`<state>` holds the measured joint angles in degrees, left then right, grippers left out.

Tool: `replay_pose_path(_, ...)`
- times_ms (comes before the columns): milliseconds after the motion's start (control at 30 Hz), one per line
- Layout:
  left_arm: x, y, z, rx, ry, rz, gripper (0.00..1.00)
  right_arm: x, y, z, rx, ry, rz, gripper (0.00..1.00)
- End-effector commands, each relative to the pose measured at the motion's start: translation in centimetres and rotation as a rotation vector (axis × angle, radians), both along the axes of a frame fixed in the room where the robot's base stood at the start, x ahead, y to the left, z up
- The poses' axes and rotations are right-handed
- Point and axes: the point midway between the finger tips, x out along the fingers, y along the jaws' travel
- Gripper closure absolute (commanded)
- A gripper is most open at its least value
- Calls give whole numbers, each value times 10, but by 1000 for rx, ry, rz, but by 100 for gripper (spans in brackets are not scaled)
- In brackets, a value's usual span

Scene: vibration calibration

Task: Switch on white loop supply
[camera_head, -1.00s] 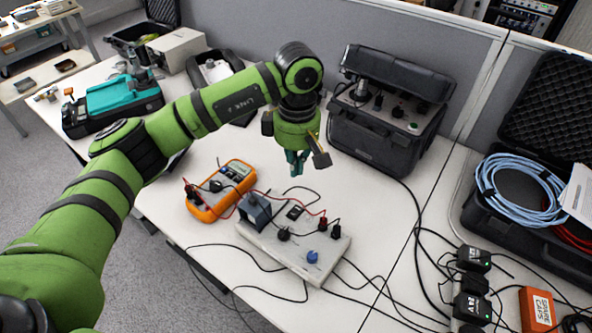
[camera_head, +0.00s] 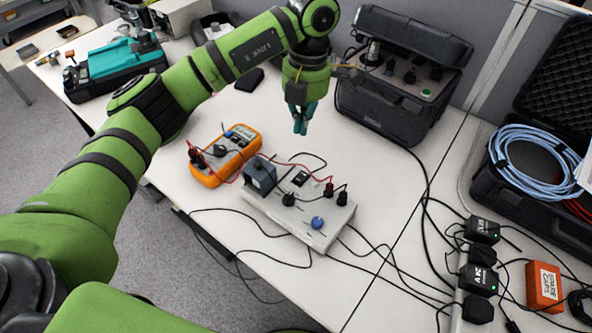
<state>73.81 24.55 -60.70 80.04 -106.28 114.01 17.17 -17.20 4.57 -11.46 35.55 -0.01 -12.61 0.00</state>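The white loop supply (camera_head: 265,216) is a low white box on the table, right of the orange multimeter (camera_head: 226,156). Its top carries a dark rocker switch (camera_head: 300,178), a blue knob (camera_head: 317,222), a black knob (camera_head: 288,199), a grey meter block (camera_head: 260,174) and red and black plugs. The rocker's position is too small to tell. My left gripper (camera_head: 300,130) has teal fingers pointing down, close together and empty. It hangs above the table beyond the supply, apart from it. My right gripper is not in view.
A black case with a control panel (camera_head: 405,75) stands behind, right of my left gripper. Cables run from the supply to black adapters (camera_head: 479,280) at the right. An orange box (camera_head: 543,286) and a case with coiled blue cable (camera_head: 535,165) are farther right.

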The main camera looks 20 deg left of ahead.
Motion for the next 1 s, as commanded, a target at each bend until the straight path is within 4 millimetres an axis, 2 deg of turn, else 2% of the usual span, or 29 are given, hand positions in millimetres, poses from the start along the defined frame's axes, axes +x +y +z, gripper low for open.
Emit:
replay_pose_path(200, 1, 1, 1, 23, 5, 197, 100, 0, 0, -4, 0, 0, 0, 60)
replay_pose_path(667, 0, 1, -1, 26, 8, 223, 100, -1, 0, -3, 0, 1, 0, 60)
replay_pose_path(867, -4, 2, -25, 26, 13, 222, 100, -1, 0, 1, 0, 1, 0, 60)
replay_pose_path(1000, -7, 3, -54, 28, 12, 222, 100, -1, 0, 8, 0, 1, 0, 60)
